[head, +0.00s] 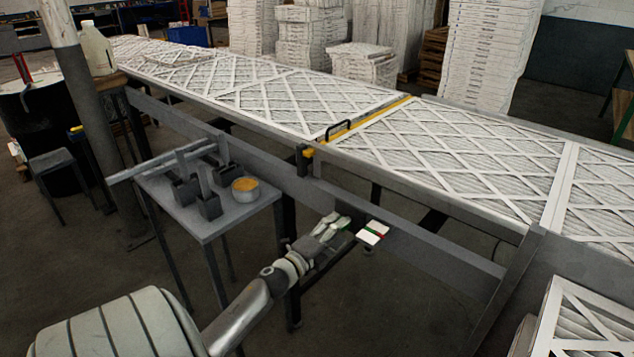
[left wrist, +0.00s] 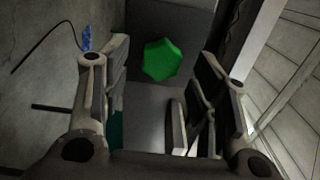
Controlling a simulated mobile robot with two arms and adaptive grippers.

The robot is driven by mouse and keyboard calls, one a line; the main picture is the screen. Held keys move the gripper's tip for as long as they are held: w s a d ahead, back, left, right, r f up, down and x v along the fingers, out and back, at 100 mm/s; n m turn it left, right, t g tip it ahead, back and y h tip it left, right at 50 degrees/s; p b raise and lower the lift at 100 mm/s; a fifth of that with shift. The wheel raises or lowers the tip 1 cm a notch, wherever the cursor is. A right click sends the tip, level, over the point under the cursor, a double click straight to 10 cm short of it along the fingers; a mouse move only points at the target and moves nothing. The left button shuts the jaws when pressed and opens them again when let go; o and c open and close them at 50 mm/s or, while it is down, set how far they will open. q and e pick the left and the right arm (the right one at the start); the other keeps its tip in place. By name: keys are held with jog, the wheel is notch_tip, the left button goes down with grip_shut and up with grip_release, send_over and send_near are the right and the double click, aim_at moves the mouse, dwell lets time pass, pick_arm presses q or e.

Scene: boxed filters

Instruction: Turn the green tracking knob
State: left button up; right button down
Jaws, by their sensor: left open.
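The green knob (left wrist: 161,59) is a faceted, bright green shape on a grey box (left wrist: 150,105) in the left wrist view. My left gripper (left wrist: 162,78) is open, with one finger on each side of the knob in that view and a visible gap on both sides. I cannot tell how far the fingertips are from the knob in depth. In the head view my left gripper (head: 338,226) is beside the conveyor's near side, left of a small panel with white, red and green parts (head: 373,232). The knob is not clear there. My right gripper is not in view.
A long conveyor of white lattice-faced filters (head: 450,150) runs across the head view. A small grey table (head: 228,212) with dark blocks and a round orange-topped tin (head: 245,190) stands left of my arm. A boxed filter (head: 580,320) is at the lower right.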

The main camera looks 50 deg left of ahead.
pick_arm(q)
jog(key=s+d, duration=0.1)
jog(key=s, duration=0.8)
jog(key=shift+s, duration=0.25)
jog(key=s+d+f+n+g, duration=0.2)
jog(key=s+d+f+n, duration=0.1)
jog(key=f, duration=0.7)
jog(key=s+d+f+n+g, duration=0.2)
jog(key=s+f+n+g, duration=0.1)
jog(key=f, duration=0.7)
jog(key=s+d+f+n+g, duration=0.2)
jog(key=s+d+f+n, duration=0.1)
jog(key=f, duration=0.7)
jog(key=s+d+f+n+g, duration=0.2)
jog(key=s+d+f, duration=0.3)
jog(key=s, duration=0.4)
jog(key=s+d+f+n+g+h, duration=0.1)
jog(key=s+d+f+g, duration=0.3)
jog(key=s+f, duration=0.4)
jog(key=s+d+f+n+g, duration=0.2)
jog(key=s+d+f+g, duration=0.2)
jog(key=s+d+f, duration=0.3)
jog(key=s, duration=0.4)
jog(key=shift+s+n+h, duration=0.2)
jog(key=shift+n+h, duration=0.2)
dwell(0.5)
